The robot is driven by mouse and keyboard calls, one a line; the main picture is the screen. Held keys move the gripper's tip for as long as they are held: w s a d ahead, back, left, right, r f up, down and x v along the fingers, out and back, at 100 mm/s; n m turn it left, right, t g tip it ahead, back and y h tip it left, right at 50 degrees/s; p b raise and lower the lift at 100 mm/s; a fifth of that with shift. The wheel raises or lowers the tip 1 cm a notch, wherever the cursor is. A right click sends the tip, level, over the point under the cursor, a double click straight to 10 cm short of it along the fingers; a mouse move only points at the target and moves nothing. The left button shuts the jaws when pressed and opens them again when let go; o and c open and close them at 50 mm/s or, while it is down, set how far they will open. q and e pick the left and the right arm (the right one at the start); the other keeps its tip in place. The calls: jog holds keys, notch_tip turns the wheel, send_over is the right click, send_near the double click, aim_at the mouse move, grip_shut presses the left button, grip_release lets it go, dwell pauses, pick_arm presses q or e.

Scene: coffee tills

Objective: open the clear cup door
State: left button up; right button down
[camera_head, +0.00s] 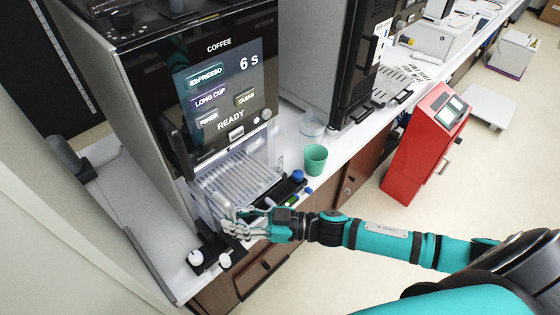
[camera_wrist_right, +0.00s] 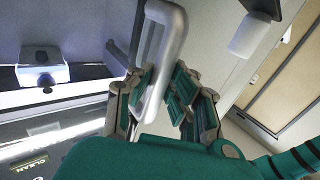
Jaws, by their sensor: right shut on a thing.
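The coffee machine (camera_head: 140,65) stands on the counter at the left, its screen showing READY. The clear cup door (camera_head: 257,150) is at the lower front of the machine, by the lit cup bay with its slatted drip tray (camera_head: 240,177). I cannot tell how far open the door is. My right gripper (camera_head: 232,222) is at the bay's lower left corner. In the right wrist view, its fingers (camera_wrist_right: 155,98) are shut on the pale grey door handle (camera_wrist_right: 167,45), one finger on each side. The handle's lower end is hidden by the gripper. My left gripper is not in view.
A green cup (camera_head: 315,159) stands on the counter right of the machine, with a clear glass (camera_head: 312,124) behind it. A black holder with a blue-topped item (camera_head: 298,176) sits near the counter edge. White-knobbed black fittings (camera_head: 210,255) lie in front. A red cabinet (camera_head: 420,150) stands on the floor.

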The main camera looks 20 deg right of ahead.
jog(key=v, duration=0.4)
jog(key=shift+s+d+r+p, duration=0.15)
jog(key=shift+s+d+p, duration=0.05)
jog(key=shift+s+p, duration=0.2)
jog(key=shift+d, duration=0.1)
